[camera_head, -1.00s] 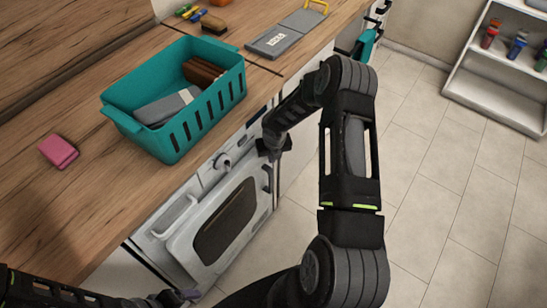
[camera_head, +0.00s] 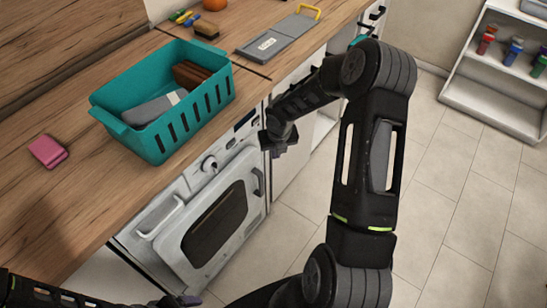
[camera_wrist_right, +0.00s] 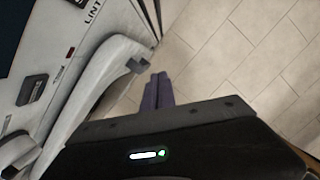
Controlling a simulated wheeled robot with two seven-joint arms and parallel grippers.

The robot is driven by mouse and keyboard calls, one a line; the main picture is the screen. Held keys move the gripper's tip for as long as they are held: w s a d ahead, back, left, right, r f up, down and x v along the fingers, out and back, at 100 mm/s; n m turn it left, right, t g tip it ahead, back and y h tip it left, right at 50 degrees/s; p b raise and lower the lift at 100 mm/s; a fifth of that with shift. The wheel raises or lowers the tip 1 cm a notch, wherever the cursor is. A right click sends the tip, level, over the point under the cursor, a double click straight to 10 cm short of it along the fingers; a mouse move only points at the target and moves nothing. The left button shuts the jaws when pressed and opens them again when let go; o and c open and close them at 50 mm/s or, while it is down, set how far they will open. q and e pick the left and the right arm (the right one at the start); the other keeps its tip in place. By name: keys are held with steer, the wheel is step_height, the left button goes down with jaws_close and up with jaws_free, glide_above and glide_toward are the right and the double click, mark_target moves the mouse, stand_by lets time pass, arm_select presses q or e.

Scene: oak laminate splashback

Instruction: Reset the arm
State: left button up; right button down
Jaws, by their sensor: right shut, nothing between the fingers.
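My right arm reaches up through the middle of the head view and bends back toward the counter front. Its gripper (camera_head: 272,146) hangs beside the upper right corner of the white oven-like appliance, below counter height. In the right wrist view, the dark purplish fingers (camera_wrist_right: 158,91) are together with nothing between them. They point over the tiled floor, beside a pale curved appliance part. My left arm shows at the bottom left of the head view. Its gripper (camera_head: 180,300) is partly cut off at the bottom edge, and its opening is unclear.
A teal basket (camera_head: 158,150) with a grey item and brown items stands on the wooden counter (camera_head: 60,210). A pink block (camera_head: 48,151) lies left of it. The white appliance (camera_head: 165,245) stands below. A white shelf (camera_head: 490,101) stands far right; the tiled floor (camera_head: 460,200) between is open.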

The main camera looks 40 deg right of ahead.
steer(key=shift+s+r, duration=0.1)
steer(key=shift+r, duration=0.1)
stand_by(0.5)
steer(key=s+a+f+m+t+y, duration=0.1)
steer(key=s+a+f+m+y, duration=0.15)
steer(key=a+m, duration=0.9)
steer(key=s+a+f+m+t+y, duration=0.1)
steer(key=s+a+f+m+y, duration=0.15)
steer(key=a+m, duration=0.85)
steer(key=s+a+f+m+g, duration=0.2)
steer(key=s+a+m, duration=0.3)
steer(key=s, duration=0.4)
steer(key=s+a+f+m+g, duration=0.1)
steer(key=s+a+f+m, duration=0.2)
steer(key=s, duration=0.6)
steer(key=a+m, duration=0.2)
steer(key=m, duration=0.1)
steer(key=shift+a+g, duration=0.4)
